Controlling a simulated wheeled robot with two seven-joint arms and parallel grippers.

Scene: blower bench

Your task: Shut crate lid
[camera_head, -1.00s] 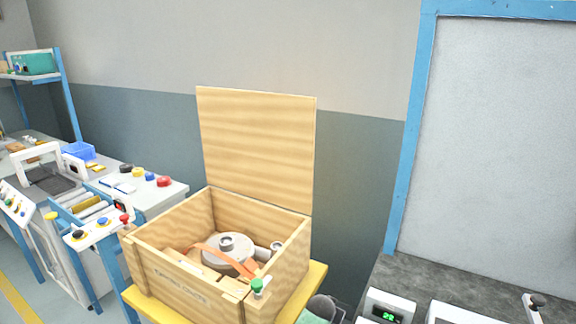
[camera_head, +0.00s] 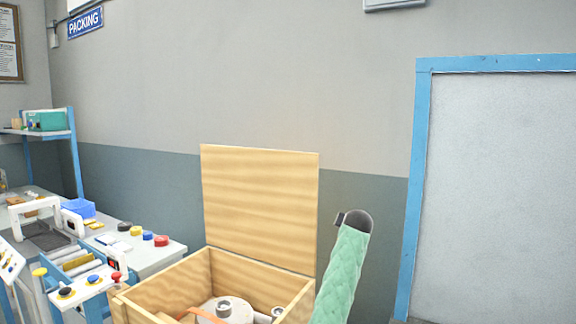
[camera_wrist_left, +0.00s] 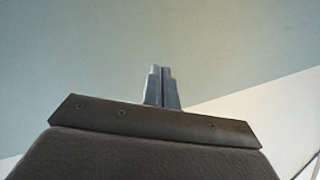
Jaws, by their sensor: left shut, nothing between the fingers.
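The wooden crate (camera_head: 187,287) stands at the bottom centre of the head view, its lower part cut off by the frame. Its lid (camera_head: 260,208) is hinged at the back edge and stands upright, open. A pale round blower (camera_head: 232,308) with an orange strap lies inside. My left gripper (camera_wrist_left: 161,72) shows in the left wrist view with its two grey fingers together, shut and empty, in front of a plain wall. Its place relative to the lid cannot be told. My right gripper is in no view.
A green padded arm part of mine rises just right of the crate. A bench (camera_head: 150,257) with coloured knobs and rollers stands to the left. A blue-framed panel (camera_head: 420,150) is on the right. The wall above the lid is bare.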

